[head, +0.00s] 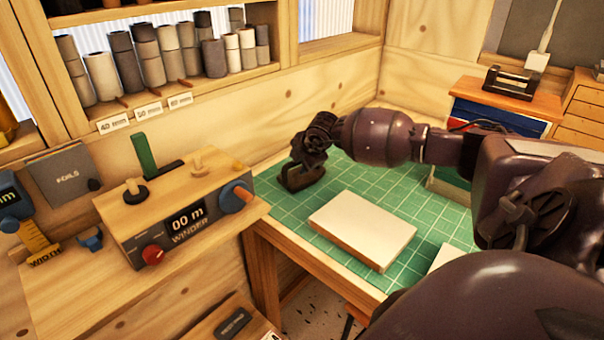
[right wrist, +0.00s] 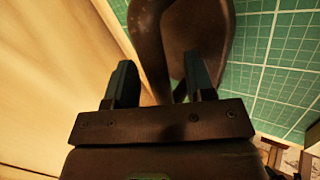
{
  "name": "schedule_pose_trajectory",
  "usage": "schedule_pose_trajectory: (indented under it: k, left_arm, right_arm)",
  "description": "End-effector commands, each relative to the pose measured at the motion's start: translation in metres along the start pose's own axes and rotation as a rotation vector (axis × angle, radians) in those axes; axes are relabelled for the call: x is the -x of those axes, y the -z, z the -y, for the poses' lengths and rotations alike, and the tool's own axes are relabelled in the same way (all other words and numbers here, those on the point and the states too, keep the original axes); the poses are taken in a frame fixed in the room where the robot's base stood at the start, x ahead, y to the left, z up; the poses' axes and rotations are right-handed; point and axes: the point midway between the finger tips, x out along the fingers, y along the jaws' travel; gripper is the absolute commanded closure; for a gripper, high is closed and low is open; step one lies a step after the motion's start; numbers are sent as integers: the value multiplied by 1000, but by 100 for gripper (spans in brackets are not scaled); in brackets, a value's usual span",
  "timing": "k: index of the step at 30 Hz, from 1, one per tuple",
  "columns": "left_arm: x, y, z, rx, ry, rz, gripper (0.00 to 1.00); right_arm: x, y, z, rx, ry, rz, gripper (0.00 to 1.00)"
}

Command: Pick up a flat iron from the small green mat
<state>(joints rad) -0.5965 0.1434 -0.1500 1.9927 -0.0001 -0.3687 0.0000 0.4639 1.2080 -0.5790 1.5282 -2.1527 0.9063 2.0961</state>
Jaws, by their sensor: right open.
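A dark brown flat iron (head: 302,178) stands near the far left corner of the green gridded mat (head: 345,182) in the head view. My right gripper (head: 308,152) is right above the iron, and its dark fingers are hard to tell from the iron there. In the right wrist view the iron (right wrist: 208,38) lies just beyond the two spread fingers (right wrist: 160,88). A narrow brown part of it, likely the handle, shows in the gap between them. I cannot tell whether a finger touches it. My left gripper is out of view.
A pale flat block (head: 362,225) lies on the mat in front of the iron. A wooden winder box (head: 180,215) with knobs stands to the left. Foil rolls line a shelf (head: 180,90) above. The wooden wall is close behind the iron.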

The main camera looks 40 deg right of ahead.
Motion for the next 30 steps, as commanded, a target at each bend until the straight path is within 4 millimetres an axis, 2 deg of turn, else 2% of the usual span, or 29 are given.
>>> schedule_pose_trajectory:
  k: [4,5,14,30]
  left_arm:
    - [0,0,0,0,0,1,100]
    - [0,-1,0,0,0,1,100]
    - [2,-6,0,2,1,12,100]
    - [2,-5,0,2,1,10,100]
  right_arm:
    - [0,0,0,0,0,1,50]
    - [0,0,0,0,0,1,54]
    - [0,0,0,0,0,1,100]
    - [1,0,0,-1,1,1,100]
